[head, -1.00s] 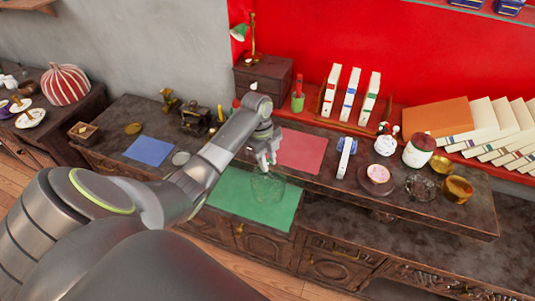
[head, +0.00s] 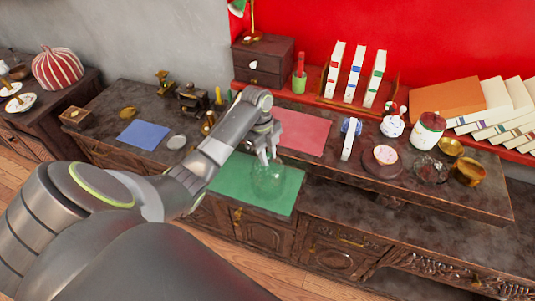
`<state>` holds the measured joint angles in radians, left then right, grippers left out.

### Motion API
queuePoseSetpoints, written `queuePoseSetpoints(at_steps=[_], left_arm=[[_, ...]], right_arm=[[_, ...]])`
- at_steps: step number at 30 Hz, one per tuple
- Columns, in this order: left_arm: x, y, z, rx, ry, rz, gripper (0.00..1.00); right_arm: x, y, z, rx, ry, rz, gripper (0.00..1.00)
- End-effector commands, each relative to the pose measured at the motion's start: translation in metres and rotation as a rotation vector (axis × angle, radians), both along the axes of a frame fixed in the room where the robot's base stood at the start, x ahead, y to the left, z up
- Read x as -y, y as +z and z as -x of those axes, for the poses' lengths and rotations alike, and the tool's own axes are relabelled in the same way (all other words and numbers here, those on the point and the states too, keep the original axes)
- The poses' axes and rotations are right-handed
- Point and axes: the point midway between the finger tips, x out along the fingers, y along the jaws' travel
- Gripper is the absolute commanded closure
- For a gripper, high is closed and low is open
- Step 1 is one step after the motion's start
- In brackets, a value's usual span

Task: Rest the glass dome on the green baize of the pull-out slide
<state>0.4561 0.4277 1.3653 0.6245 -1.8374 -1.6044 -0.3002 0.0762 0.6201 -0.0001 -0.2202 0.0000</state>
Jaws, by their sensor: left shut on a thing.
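The glass dome (head: 268,182) is clear and hard to see against the green baize (head: 228,181) of the pull-out slide. My left gripper (head: 270,158) is shut on the top of the dome. The dome appears upright over the right part of the baize. I cannot tell whether its rim touches the cloth. The slide juts out from the front of the dark desk (head: 350,183). My right gripper is not in view.
Behind the dome lies a red mat (head: 303,132); a blue mat (head: 144,135) lies at left. A white upright object (head: 348,140), a pink-topped cup (head: 385,155) and a lidded jar (head: 427,130) stand at right. Upright books (head: 355,75) stand behind.

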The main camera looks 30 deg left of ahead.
Motion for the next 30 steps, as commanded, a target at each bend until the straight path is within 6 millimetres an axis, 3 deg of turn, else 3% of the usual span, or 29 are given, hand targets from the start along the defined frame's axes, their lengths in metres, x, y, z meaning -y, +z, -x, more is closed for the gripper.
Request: queuePoseSetpoints(at_steps=[30], left_arm=[[0.0002,-0.0088,-0.0003,0.001,-0.001,0.000,0.98]], right_arm=[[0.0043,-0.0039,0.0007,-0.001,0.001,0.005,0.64]])
